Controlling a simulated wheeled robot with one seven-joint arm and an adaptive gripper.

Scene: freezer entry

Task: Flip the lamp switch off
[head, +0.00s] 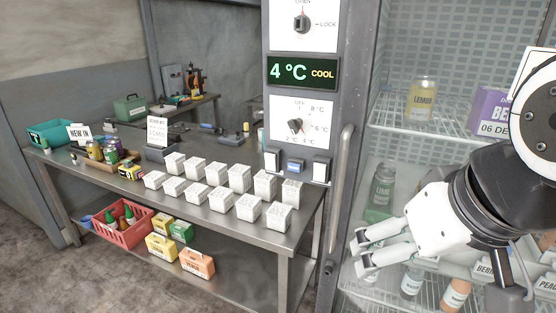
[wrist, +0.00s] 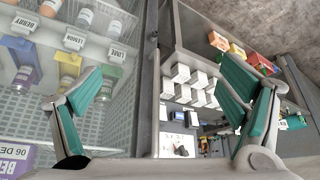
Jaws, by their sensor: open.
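A control panel stands on the post left of the freezer. At its bottom is a row of rockers: a white left rocker (head: 272,161), a blue middle rocker (head: 295,166) and a white right rocker (head: 320,168). I cannot read which is the lamp switch, nor its position. My gripper (head: 360,256) is open and empty, in front of the freezer shelves, to the right of and below the rockers, apart from them. In the wrist view my gripper (wrist: 160,78) has its fingers spread wide, with the post between them; the scene is upside down there.
A vertical door handle (head: 341,185) stands between the rockers and my gripper. Above the rockers are a temperature dial (head: 295,126), a green display (head: 302,72) and a lock knob (head: 302,23). A steel table (head: 150,205) with several white boxes is at left. Freezer shelves hold bottles.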

